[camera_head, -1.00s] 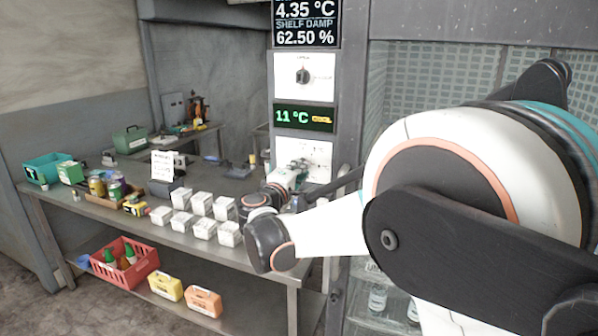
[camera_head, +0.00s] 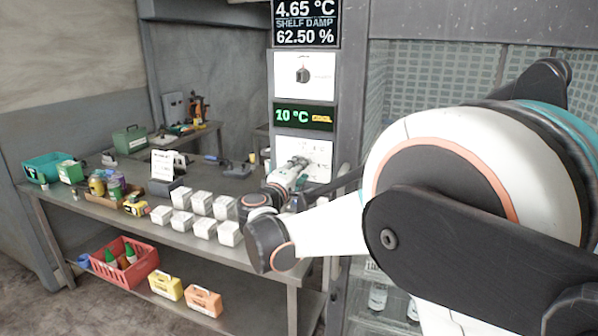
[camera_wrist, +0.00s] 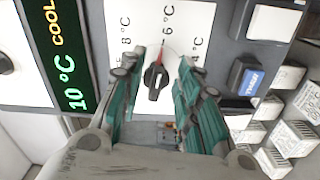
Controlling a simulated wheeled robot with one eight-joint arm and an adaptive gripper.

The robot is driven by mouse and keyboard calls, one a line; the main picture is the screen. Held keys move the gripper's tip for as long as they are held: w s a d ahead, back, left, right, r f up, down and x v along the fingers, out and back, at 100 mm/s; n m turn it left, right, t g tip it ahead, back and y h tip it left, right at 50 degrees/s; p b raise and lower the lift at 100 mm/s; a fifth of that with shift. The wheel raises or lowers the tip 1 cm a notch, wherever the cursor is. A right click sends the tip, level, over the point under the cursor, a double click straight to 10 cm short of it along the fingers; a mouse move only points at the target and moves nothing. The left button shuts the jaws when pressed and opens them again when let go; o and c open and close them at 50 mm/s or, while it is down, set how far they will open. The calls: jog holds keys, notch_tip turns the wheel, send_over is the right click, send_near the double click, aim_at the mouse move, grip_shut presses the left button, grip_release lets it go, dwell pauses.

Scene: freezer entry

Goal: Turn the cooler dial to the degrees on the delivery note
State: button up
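The cooler dial (camera_wrist: 155,78) is a black knob with a red pointer on a white panel marked 8, 6 and 4 °C. Its pointer is near the 6 °C mark. My gripper (camera_wrist: 158,95) has its teal fingers on either side of the knob, with gaps visible; I cannot tell whether either finger touches it. In the head view my gripper (camera_head: 300,166) is at the lower white panel (camera_head: 318,150) and hides the dial. The green display (camera_head: 304,117) reads 10 °C COOL. A white note (camera_head: 162,164) stands on the bench, its writing too small to read.
Another black knob (camera_head: 302,75) sits on the panel above the display. The top screen (camera_head: 306,24) reads 4.65 °C and 62.50 %. Several white boxes (camera_head: 201,203) stand on the steel bench near my arm. A red crate (camera_head: 125,262) is on the lower shelf.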

jog(key=v, duration=1.2)
